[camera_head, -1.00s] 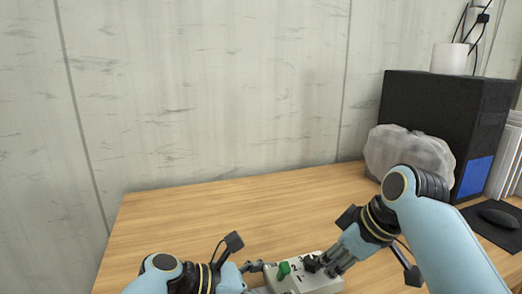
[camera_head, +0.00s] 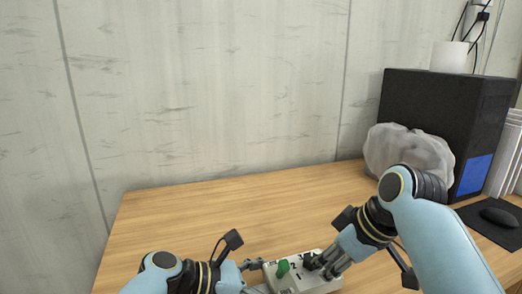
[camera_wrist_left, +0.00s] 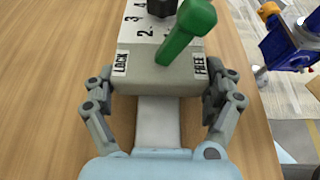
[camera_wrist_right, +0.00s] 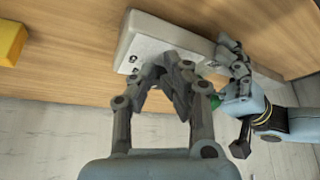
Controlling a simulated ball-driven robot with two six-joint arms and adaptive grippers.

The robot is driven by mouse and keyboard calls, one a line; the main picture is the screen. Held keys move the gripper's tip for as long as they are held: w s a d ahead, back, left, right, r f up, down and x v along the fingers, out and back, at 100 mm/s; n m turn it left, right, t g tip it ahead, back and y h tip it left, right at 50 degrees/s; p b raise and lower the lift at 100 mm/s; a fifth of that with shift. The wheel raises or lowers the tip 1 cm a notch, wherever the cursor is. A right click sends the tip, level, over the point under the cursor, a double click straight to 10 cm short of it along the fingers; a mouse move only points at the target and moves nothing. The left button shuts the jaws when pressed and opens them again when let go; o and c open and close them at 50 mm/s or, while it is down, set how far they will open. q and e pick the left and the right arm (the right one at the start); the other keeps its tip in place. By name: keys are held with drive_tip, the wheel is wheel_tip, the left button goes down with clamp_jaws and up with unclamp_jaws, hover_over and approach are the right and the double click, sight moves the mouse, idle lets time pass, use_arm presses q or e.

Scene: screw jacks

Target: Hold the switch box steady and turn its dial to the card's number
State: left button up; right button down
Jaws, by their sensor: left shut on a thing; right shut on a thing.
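The pale switch box (camera_head: 302,284) lies on the desk at the bottom of the head view. It carries a green lever (camera_head: 283,268), number marks and a black dial (camera_wrist_left: 160,7). My left gripper (camera_wrist_left: 163,78) is shut on the box's near end, one finger on each side, by the LOCK and FREE labels. The lever leans in the left wrist view; its base is partly hidden. My right gripper (camera_wrist_right: 165,76) is shut on the dial, and its fingers hide most of it. I cannot read the dial's setting. I see no readable card.
The wooden desk (camera_head: 210,215) is clear behind the box. A grey translucent lump (camera_head: 408,152), a black computer case (camera_head: 440,110) and a mouse (camera_head: 500,216) are at the right. A yellow thing (camera_wrist_right: 10,42) shows at the right wrist view's edge.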

use_arm(q)
drive_tip(key=shift+s+d, duration=0.1)
drive_tip(key=shift+d, duration=0.05)
use_arm(e)
drive_tip(key=shift+s+a, duration=0.15)
drive_tip(key=shift+s, duration=0.1)
wheel_tip(320, 180, up, 6)
drive_tip(key=shift+d, duration=0.25)
idle(0.4)
use_arm(q)
drive_tip(key=o, duration=1.5)
